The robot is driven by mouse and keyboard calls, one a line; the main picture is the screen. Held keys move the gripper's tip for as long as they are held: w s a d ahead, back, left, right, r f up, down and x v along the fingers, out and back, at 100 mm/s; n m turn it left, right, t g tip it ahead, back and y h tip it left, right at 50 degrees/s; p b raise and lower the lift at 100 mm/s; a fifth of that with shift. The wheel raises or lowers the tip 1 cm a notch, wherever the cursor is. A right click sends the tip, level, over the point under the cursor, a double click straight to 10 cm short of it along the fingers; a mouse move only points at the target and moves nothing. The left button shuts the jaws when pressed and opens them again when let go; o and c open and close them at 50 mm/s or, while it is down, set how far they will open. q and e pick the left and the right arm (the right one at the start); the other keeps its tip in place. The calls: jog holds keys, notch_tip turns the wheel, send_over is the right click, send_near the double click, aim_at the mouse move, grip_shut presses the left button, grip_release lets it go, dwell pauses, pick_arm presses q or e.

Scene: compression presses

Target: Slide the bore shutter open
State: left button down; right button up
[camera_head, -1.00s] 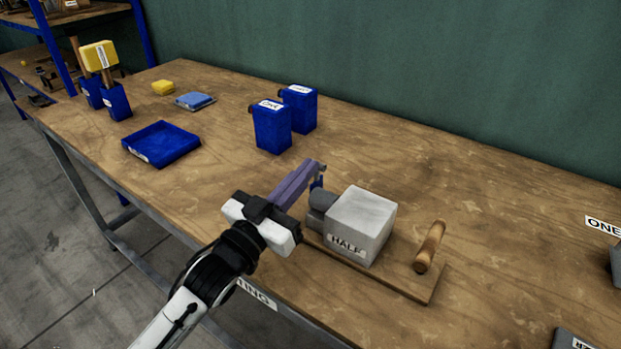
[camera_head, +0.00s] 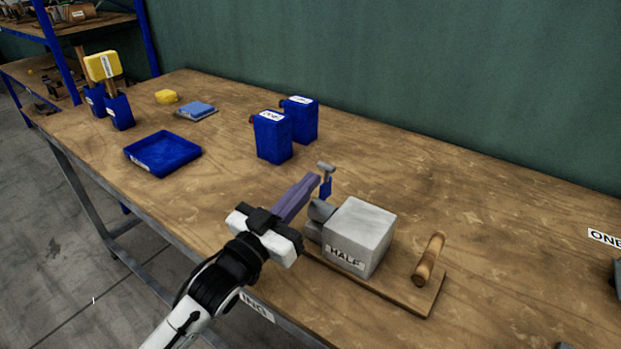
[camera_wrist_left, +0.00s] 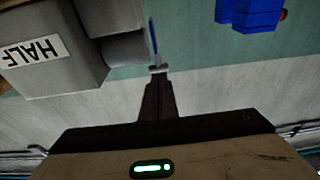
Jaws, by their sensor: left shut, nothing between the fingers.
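The press is a grey block (camera_head: 357,235) labelled HALF with a grey round barrel (camera_head: 318,213) on its left side, fixed to a wooden board (camera_head: 400,294). A narrow blue plate (camera_head: 326,188) with a grey cross tab (camera_head: 326,166) stands up by the barrel's far end; it looks like the bore shutter. My left gripper (camera_head: 313,180) is shut and empty, its fingertips just left of the blue plate. In the left wrist view the fingertips (camera_wrist_left: 157,73) sit just below the blue plate (camera_wrist_left: 153,38); I cannot tell whether they touch. My right gripper is not in view.
A wooden handle (camera_head: 428,258) lies on the board's right end. Two blue canisters (camera_head: 273,138) stand behind the press. A blue tray (camera_head: 163,153), a blue pad (camera_head: 196,110) and a yellow block (camera_head: 166,96) lie farther left.

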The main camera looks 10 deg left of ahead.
pick_arm(q)
jog(key=r+v, duration=0.1)
jog(key=v, duration=0.5)
jog(key=shift+s+f, duration=0.2)
jog(key=shift+s, duration=0.25)
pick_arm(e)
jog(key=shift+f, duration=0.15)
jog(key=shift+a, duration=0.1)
